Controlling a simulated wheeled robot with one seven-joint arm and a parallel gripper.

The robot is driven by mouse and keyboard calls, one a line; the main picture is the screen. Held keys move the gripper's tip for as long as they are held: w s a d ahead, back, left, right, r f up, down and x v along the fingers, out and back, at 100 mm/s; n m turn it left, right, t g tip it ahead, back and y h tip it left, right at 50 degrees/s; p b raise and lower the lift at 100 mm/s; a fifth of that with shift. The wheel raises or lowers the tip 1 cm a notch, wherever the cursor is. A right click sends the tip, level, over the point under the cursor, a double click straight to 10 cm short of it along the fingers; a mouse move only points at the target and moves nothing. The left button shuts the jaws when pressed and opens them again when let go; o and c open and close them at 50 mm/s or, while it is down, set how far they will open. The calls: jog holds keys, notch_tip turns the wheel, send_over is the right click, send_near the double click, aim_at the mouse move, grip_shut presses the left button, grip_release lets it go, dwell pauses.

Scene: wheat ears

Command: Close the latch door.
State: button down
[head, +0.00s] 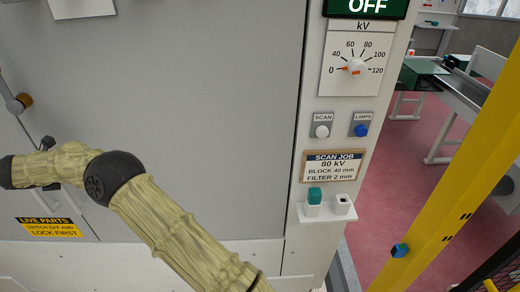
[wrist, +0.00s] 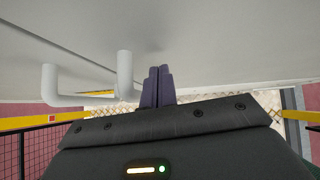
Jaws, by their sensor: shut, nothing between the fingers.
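A large grey door panel (head: 170,100) fills most of the left half of the head view. Its right edge runs beside the white control column, and I cannot tell whether it sits fully flush. A metal lever (head: 14,102) with an orange-brown part shows at the far left edge. My arm reaches left across the panel, and the gripper itself is out of the head view. In the wrist view my gripper (wrist: 157,86) has its dark fingers together and empty, close to a pale surface. A light grey bar handle (wrist: 85,98) stands just left of the fingers, apparently apart from them.
The control column carries a kV dial (head: 355,68), buttons and a small shelf (head: 327,211). A yellow post (head: 450,170) stands at the right. Pink floor (head: 410,150) and a bench (head: 450,90) lie beyond. A warning label (head: 50,228) is low on the left.

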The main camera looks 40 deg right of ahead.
jog(key=a+f+b+v, duration=0.1)
jog(key=a+b+v, duration=0.1)
jog(key=v, duration=1)
jog(key=shift+s+f, duration=0.25)
jog(key=shift+s, duration=0.05)
jog(key=shift+d, duration=0.1)
